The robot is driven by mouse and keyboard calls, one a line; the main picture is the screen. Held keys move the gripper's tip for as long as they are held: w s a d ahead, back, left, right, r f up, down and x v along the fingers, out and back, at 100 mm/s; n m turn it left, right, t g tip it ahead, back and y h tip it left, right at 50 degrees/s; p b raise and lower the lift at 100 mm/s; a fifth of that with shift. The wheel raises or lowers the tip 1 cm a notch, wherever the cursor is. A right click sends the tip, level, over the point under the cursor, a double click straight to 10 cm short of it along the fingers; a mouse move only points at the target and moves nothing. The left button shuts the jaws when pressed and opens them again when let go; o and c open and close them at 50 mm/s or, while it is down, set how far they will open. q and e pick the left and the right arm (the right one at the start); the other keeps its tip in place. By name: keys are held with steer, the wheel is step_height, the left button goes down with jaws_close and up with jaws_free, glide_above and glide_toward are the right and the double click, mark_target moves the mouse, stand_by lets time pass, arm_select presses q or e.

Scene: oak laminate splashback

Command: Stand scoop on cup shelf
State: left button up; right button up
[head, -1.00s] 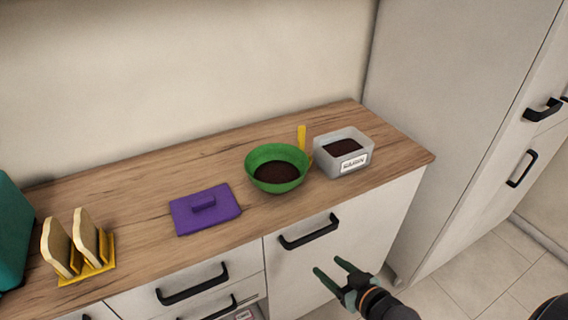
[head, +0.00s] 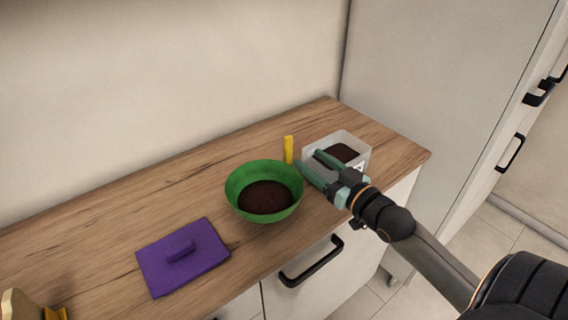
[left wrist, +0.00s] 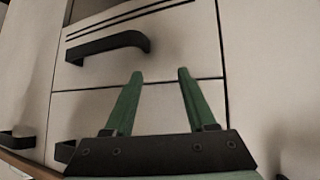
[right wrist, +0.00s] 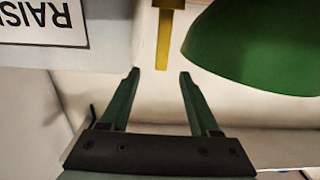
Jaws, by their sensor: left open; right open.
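A yellow scoop (head: 289,149) shows as an upright yellow handle on the counter, behind and between the green bowl and the white tub. Its lower part is hidden in the head view. In the right wrist view the yellow handle (right wrist: 165,38) is ahead of the fingertips, between tub and bowl. My right gripper (head: 308,163) is open and empty, above the counter in front of the scoop, apart from it. My left gripper (left wrist: 161,75) is open and empty, facing drawer fronts in the left wrist view. I cannot make out a cup shelf.
The green bowl (head: 238,200) with dark contents stands left of my right gripper. The white labelled tub (right wrist: 105,35) with dark contents is on its other side. A purple lid (head: 160,271) lies at front left. The counter's back left is clear.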

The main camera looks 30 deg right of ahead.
mark_target(290, 142)
steer(key=w, duration=0.6)
steer(key=shift+w+a, duration=0.25)
steer(key=shift+a, duration=0.05)
steer(key=w, duration=0.2)
steer(key=w+r, duration=0.1)
steer(key=w, duration=0.1)
steer(key=shift+a, duration=0.25)
steer(key=shift+w+a, duration=0.1)
steer(key=shift+w, duration=0.55)
jaws_close()
